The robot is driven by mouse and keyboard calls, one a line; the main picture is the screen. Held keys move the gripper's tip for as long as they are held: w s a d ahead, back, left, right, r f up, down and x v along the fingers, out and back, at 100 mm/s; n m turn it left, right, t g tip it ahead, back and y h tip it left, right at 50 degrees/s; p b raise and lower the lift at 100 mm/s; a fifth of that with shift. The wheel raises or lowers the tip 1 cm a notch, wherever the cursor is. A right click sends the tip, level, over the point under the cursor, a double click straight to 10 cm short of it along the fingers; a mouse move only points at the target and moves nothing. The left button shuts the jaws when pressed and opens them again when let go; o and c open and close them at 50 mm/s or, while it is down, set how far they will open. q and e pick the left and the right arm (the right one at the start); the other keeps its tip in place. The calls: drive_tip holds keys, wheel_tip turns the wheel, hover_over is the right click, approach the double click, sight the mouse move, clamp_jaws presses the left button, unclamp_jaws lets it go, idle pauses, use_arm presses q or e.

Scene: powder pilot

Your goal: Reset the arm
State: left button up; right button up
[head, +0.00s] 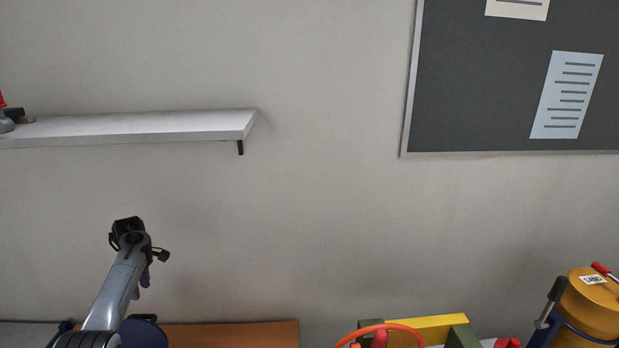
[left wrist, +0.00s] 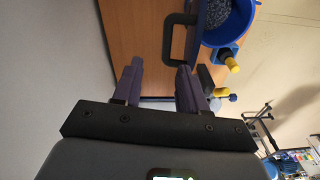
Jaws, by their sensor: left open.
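My left arm (head: 112,290) rises from the lower left of the head view, in front of the bare wall. My left gripper (head: 143,284) is mostly hidden behind its wrist there, with bits of purple finger showing. In the left wrist view my left gripper (left wrist: 158,76) has its two purple fingers apart with nothing between them. Behind the fingers is a brown wooden surface (left wrist: 135,35). My right gripper is in neither view.
A white shelf (head: 130,126) is on the wall above my left arm. A dark board (head: 480,80) hangs at right. A yellow canister (head: 590,305) stands lower right. A blue container (left wrist: 236,30) of grey granules and a black handle (left wrist: 168,40) lie beyond the fingers.

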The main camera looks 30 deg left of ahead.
use_arm(q)
drive_tip(key=w+d+f+m+y, duration=0.25)
drive_tip(key=d+f+m, duration=0.35)
drive_tip(key=d, duration=0.3)
drive_tip(key=w+d+f+m+y, duration=0.25)
drive_tip(key=d+f+m, duration=0.4)
drive_tip(key=d, duration=0.35)
drive_tip(key=s+d+f+m+t+h, duration=0.1)
drive_tip(key=s+d+f+m, duration=0.2)
drive_tip(key=d, duration=0.6)
drive_tip(key=s+d+f+m+t+h, duration=0.1)
drive_tip(key=s+d+m, duration=0.25)
drive_tip(key=d, duration=0.55)
drive_tip(key=s+d+f+m+t+h, duration=0.1)
drive_tip(key=s+d+f+m, duration=0.2)
drive_tip(key=d, duration=0.6)
drive_tip(key=s+d+r+m+t+h+p, duration=0.1)
drive_tip(key=s+d+r+m+t+h, duration=0.2)
drive_tip(key=s+d+r, duration=0.8)
wheel_tip(320, 180, up, 13)
drive_tip(key=w+m+g+p, duration=0.1)
drive_tip(key=p, duration=1.5)
drive_tip(key=shift+d+r, duration=0.2)
